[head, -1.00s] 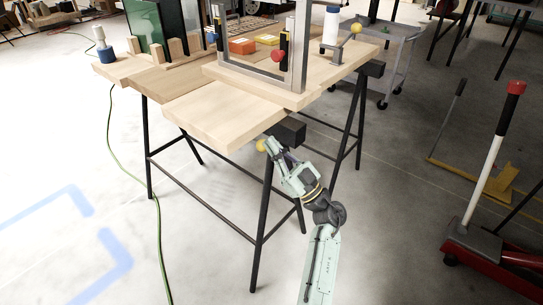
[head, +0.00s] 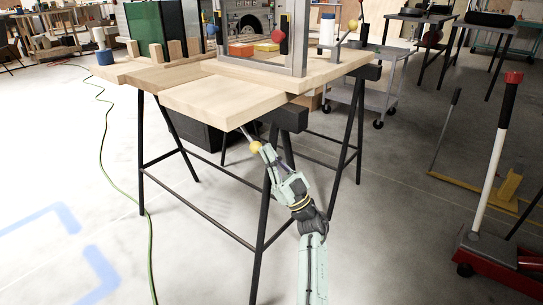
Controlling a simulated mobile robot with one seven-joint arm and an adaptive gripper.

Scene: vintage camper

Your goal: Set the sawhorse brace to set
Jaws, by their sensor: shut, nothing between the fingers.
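The sawhorse (head: 267,205) has thin black legs and a dark beam end (head: 290,117) under the wooden top. A thin lever with a yellow ball knob (head: 255,146), apparently the brace, hangs tilted below the front edge of the top, left of the beam end. Its upper end is hidden under the wood. My gripper (head: 264,153) is shut at the knob's lower right, very close to it. I cannot tell whether they touch. Nothing shows between the fingers.
The wooden top (head: 215,98) carries a metal frame (head: 300,40) and coloured parts. A grey cart (head: 385,95) stands behind it. A red jack (head: 490,245) with a white handle is at right. A green cable (head: 110,160) lies at left. Floor between sawhorse and jack is clear.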

